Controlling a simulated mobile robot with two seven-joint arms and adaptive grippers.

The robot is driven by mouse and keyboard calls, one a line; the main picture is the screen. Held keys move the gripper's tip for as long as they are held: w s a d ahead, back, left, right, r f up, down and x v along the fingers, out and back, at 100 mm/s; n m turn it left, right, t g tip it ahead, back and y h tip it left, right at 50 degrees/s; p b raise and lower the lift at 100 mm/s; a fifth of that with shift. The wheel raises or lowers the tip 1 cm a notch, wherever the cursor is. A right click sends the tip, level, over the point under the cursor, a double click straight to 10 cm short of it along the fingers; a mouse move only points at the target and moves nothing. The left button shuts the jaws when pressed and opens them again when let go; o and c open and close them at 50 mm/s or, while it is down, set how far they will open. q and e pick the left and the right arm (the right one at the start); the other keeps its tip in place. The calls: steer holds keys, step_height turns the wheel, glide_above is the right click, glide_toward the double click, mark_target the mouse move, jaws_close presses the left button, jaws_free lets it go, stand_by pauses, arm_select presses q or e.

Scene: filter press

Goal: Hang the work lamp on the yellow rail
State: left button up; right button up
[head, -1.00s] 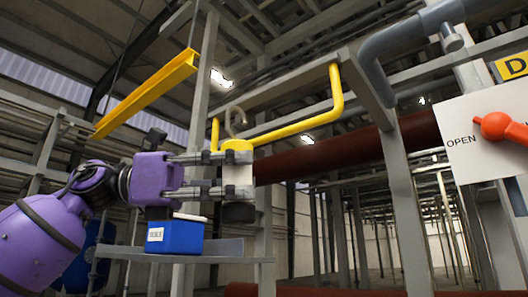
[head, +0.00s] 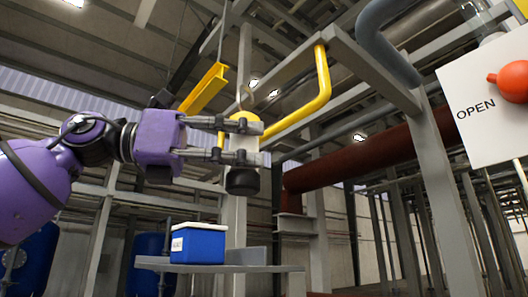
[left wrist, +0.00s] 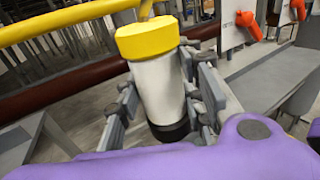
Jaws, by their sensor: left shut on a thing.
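The work lamp has a yellow cap, a pale body and a black base (head: 242,181). It hangs upright in my left gripper (head: 250,142), whose fingers are shut around its body. In the left wrist view the lamp's pale body (left wrist: 158,90) stands between the two fingers. The lamp's hook (head: 244,98) shows faintly above the cap. The yellow rail (head: 312,103) is a bent pipe whose near stretch runs close beside the lamp in the head view. It also crosses the top left of the left wrist view (left wrist: 60,22). I cannot tell whether hook and rail touch. My right gripper is not in view.
A yellow beam (head: 204,88) is behind and left of the lamp. A blue box with a white lid (head: 198,245) sits on a grey shelf (head: 262,268) below. A sign with a red handle (head: 510,82) is at the right. A dark red pipe (head: 340,163) runs behind.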

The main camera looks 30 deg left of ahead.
arm_select(q)
steer(key=shift+w+a, duration=0.25)
steer(key=shift+a, duration=0.15)
steer(key=shift+w+a+x, duration=0.1)
steer(key=shift+x, duration=0.5)
steer(key=shift+w+a+x, duration=0.1)
steer(key=shift+x, duration=0.55)
steer(key=w+d+f+b, duration=0.2)
steer(key=w, duration=0.4)
steer(key=shift+w+f+b, duration=0.2)
steer(key=shift+w+b, duration=0.05)
steer(key=shift+b, duration=0.05)
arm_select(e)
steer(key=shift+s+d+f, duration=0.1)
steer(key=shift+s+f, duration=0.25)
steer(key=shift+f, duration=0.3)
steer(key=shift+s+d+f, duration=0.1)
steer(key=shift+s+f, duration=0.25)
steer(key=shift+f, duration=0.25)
arm_select(q)
steer(key=shift+d, duration=0.1)
